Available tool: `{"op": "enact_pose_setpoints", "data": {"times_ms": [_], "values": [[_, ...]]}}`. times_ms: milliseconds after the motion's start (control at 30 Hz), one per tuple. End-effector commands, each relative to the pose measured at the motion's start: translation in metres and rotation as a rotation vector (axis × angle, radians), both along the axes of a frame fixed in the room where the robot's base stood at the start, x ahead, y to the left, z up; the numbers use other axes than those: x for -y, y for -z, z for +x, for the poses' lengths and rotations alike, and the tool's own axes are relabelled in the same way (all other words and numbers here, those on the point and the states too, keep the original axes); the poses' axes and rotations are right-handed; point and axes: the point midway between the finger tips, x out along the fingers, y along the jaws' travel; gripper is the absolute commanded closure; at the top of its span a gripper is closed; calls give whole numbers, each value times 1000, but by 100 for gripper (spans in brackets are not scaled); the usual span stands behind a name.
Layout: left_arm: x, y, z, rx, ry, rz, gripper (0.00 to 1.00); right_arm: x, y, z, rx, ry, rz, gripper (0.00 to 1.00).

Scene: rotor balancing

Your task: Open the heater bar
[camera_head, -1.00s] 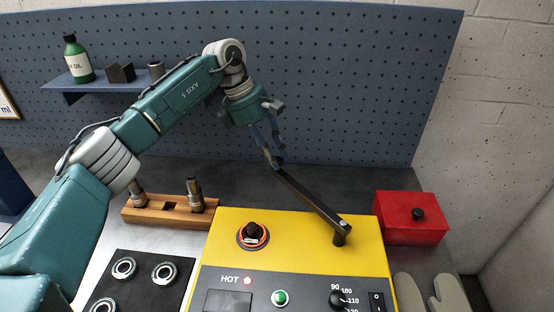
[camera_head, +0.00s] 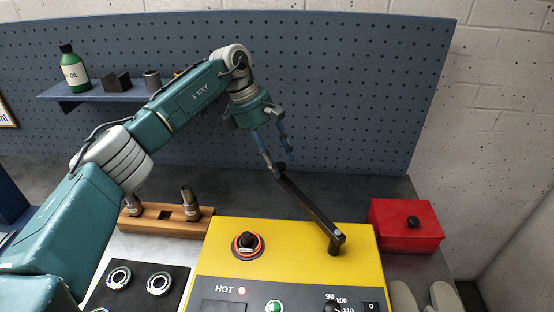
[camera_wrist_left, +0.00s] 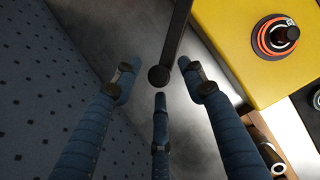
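The heater bar (camera_head: 308,205) is a dark bar on a post near the right back of the yellow heater box (camera_head: 290,265). It points back and left, and its free end stands out past the box's back edge. My left gripper (camera_head: 278,163) is at that free end, pointing down. In the left wrist view, its three blue fingers are spread around the bar's round end knob (camera_wrist_left: 159,76), with gaps visible between them and the knob. It also shows there as open (camera_wrist_left: 160,88). My right gripper is in neither view.
A red box (camera_head: 405,228) stands right of the heater. A wooden block (camera_head: 165,222) with metal pieces and a dark mat (camera_head: 138,287) with rings lie left. The pegboard (camera_head: 350,100) stands behind, with a shelf (camera_head: 110,93) holding a bottle. Grey counter behind the heater is clear.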

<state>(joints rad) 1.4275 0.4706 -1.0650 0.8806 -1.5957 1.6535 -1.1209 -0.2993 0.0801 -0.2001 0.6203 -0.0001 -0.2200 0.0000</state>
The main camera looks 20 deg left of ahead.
Motion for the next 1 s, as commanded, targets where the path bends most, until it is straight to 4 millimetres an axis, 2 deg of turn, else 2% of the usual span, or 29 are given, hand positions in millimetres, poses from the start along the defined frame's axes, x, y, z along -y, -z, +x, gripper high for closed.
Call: {"op": "enact_pose_setpoints", "data": {"times_ms": [267, 367, 700, 800, 1000], "values": [[-2, -4, 0, -1, -2, 1, 58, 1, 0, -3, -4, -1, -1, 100], [-7, -16, 0, 1, -3, 1, 58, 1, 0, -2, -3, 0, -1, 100], [-34, -82, -2, 2, -2, 0, 58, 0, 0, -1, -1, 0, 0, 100], [-40, -96, -3, 1, -2, 0, 58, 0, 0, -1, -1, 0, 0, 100], [-46, -109, -4, -1, 0, 1, 58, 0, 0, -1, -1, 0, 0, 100]]}}
